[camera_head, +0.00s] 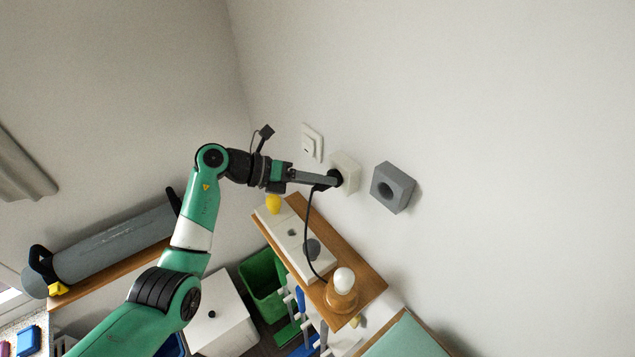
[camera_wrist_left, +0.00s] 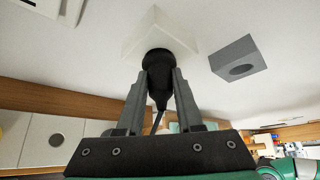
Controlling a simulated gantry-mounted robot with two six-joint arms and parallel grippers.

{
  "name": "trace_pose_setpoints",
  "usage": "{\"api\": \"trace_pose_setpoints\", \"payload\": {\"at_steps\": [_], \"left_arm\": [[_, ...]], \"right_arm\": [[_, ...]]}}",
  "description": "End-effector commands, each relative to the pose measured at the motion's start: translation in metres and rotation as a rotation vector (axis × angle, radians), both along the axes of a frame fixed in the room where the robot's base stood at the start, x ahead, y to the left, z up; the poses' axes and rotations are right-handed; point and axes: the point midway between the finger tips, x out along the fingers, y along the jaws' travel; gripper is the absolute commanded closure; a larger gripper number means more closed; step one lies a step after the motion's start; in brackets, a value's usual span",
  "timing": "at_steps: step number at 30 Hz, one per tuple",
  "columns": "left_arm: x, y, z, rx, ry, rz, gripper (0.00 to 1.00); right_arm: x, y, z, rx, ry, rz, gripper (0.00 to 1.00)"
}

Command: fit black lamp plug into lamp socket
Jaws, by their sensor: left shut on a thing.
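My left gripper (camera_head: 332,179) is shut on the black lamp plug (camera_head: 336,175), which is up against the white lamp socket (camera_head: 347,173) on the wall. In the left wrist view the plug (camera_wrist_left: 157,77) sits between the two fingers (camera_wrist_left: 160,88), its wide end meeting the underside of the white socket (camera_wrist_left: 160,32). I cannot tell how deep the plug sits. A black cord (camera_head: 307,225) hangs from the plug down to the lamp (camera_head: 342,283), which has a white bulb and wooden base. My right gripper is not in view.
A grey block with a round hole (camera_head: 393,187) is on the wall right of the socket; a white switch (camera_head: 312,142) is to its left. Below is a wooden shelf (camera_head: 365,275) with the lamp and a yellow object (camera_head: 273,204). A green bin (camera_head: 262,277) stands lower.

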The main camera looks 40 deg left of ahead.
Motion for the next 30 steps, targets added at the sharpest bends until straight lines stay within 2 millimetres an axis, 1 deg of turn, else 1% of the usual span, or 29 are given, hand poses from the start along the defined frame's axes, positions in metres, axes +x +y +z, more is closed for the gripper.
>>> {"api": "trace_pose_setpoints", "payload": {"at_steps": [8,9,11,12,15,25,28,30], "left_arm": [[0.007,-0.002,0.0,0.001,-0.001,-0.001,1.0],[0.007,-0.002,0.0,0.001,-0.001,-0.001,0.63],[0.007,-0.002,0.0,0.001,-0.001,0.0,0.52],[0.007,-0.002,0.0,0.001,-0.001,0.0,0.45],[0.007,-0.002,0.0,0.001,-0.001,0.0,0.3],[0.005,0.0,0.001,0.0,-0.001,0.0,0.3],[-0.003,0.009,0.005,0.001,-0.003,0.003,0.3],[-0.013,0.017,0.01,0.002,-0.004,0.004,0.3]], "right_arm": [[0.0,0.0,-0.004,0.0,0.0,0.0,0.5],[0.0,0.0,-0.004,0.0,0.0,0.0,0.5],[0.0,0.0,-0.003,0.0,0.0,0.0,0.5],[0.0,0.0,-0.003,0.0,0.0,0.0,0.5],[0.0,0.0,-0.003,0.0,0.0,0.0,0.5],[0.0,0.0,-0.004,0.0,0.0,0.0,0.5],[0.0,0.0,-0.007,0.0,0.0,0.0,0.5],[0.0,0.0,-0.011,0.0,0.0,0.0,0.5]]}}
